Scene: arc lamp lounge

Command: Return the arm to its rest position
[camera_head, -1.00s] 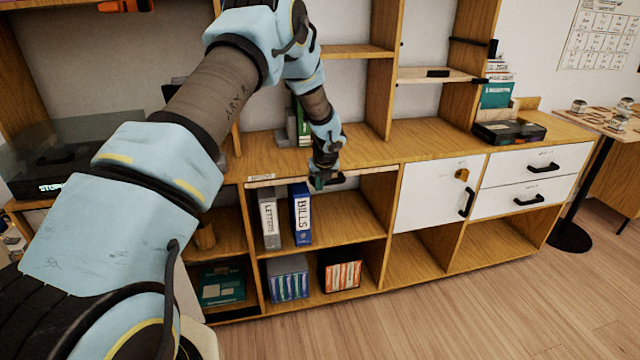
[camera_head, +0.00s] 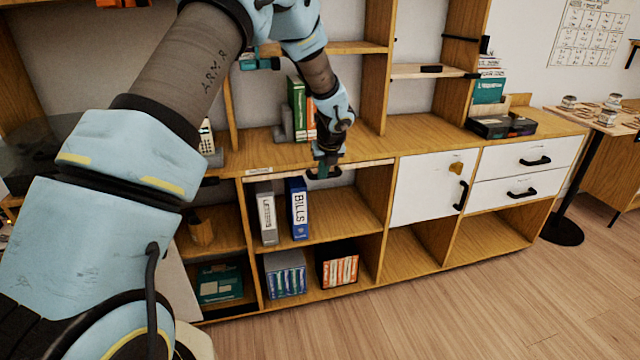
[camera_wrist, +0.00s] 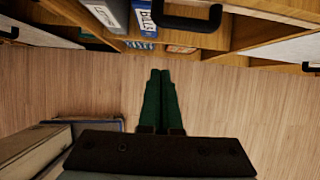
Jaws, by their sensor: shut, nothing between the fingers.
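My arm reaches from the lower left across the head view toward the shelf unit (camera_head: 420,250). My gripper (camera_head: 322,172) is in front of the counter edge, above the compartment with the binders. In the wrist view my gripper (camera_wrist: 160,75) has its two green fingers together, with nothing between them, over the wood floor (camera_wrist: 230,110). A black handle (camera_wrist: 187,20) shows just beyond the fingertips in that view. My arm hides part of the left side of the shelf unit.
A grey binder (camera_head: 266,215) and a blue BILLS binder (camera_head: 298,210) stand below my gripper. Green books (camera_head: 297,105) stand on the counter behind it. A white door (camera_head: 425,190) and drawers (camera_head: 525,175) are to the right. The floor (camera_head: 480,310) in front is clear.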

